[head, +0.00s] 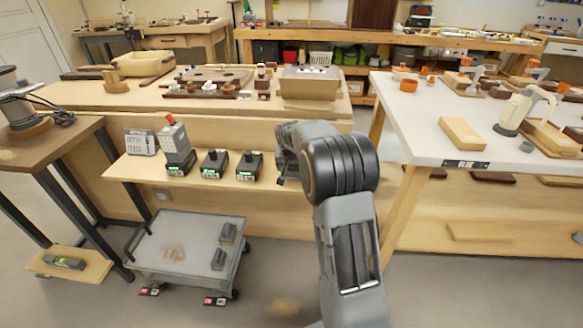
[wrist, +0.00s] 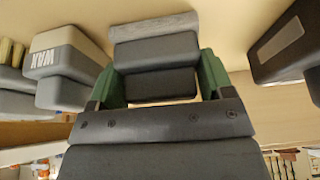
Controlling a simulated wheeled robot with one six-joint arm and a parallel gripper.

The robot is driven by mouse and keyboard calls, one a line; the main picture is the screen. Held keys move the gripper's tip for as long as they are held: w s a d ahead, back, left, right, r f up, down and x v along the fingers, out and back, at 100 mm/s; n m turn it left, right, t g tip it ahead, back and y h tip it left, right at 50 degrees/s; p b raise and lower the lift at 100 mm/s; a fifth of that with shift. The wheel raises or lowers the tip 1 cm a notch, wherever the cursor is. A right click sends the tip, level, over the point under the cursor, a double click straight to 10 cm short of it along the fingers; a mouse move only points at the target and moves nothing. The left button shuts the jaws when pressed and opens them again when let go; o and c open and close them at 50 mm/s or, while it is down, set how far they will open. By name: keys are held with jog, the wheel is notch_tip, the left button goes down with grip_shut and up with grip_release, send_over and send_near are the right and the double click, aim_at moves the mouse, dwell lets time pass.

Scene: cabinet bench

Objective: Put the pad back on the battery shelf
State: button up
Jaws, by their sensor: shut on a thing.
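The pad (wrist: 155,70) is a dark grey block with a lighter grey layer along one edge. In the wrist view it sits between the green fingers of my gripper (wrist: 155,88), which is shut on it. Pale wood lies behind it, and I cannot tell whether the pad touches it. In the head view my gripper (head: 285,172) is at the right end of the battery shelf (head: 135,169), mostly hidden by my arm. The pad cannot be made out there.
Several dark units with green labels, including one (head: 214,163), stand on the shelf. A grey cart (head: 185,245) holding two dark blocks stands below the shelf.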

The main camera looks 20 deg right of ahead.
jog(key=shift+f, duration=0.15)
jog(key=o, duration=0.6)
jog(key=shift+r, duration=0.35)
jog(key=p+v, duration=0.3)
jog(key=v, duration=0.8)
jog(key=s+a+n, duration=0.2)
jog(key=s+a, duration=0.1)
jog(key=s, duration=0.5)
jog(key=s+a+f+n+y, duration=0.1)
jog(key=s+a+n, duration=0.1)
jog(key=s, duration=0.7)
jog(key=s+a+f+n+g+y, duration=0.1)
jog(key=s+a, duration=0.4)
jog(key=s, duration=0.4)
jog(key=shift+s+a+f+n, duration=0.1)
jog(key=shift+s+f+n, duration=0.15)
jog(key=shift+n, duration=0.15)
